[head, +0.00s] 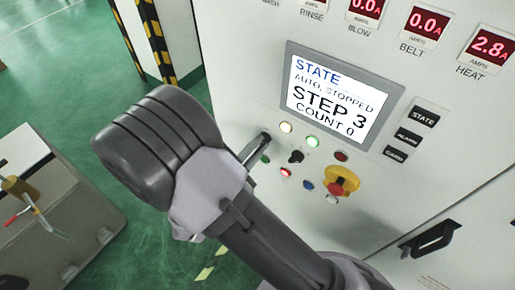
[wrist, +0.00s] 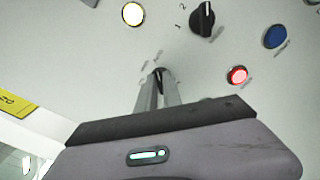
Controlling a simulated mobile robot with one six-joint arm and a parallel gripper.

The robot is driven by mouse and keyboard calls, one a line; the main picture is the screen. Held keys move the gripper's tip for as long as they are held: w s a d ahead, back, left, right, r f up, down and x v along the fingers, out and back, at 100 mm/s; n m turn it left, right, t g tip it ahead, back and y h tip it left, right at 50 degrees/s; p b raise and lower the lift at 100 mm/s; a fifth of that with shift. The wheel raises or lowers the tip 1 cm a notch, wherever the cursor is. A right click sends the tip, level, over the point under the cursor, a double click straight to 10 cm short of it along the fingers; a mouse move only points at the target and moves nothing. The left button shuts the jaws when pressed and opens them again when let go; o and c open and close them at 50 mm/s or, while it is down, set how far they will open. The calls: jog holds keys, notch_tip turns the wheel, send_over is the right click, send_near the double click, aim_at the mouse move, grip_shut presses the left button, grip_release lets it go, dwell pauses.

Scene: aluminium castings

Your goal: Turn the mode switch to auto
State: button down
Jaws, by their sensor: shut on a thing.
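The mode switch (wrist: 159,74) is a small dark knob on the pale panel, mostly hidden between my fingers in the wrist view. My gripper (wrist: 158,84) is shut on it, one finger on each side. The lettering around it is too blurred to read. In the head view my gripper (head: 261,143) reaches the panel left of the buttons, and the arm partly hides that spot. The display (head: 340,98) reads "STATE", "AUTO, STOPPED", "STEP 3", "COUNT 0".
Another black selector (wrist: 203,18), marked 1 and 2, is close by. A lit red button (wrist: 238,75), a blue button (wrist: 276,37) and a lit whitish button (wrist: 133,13) surround it. A red emergency stop on yellow (head: 341,183) stands out farther right.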

jog(key=shift+m, duration=0.3)
jog(key=c, duration=1.5)
grip_release()
jog(key=v, duration=1.7)
jog(key=shift+s+a, duration=0.2)
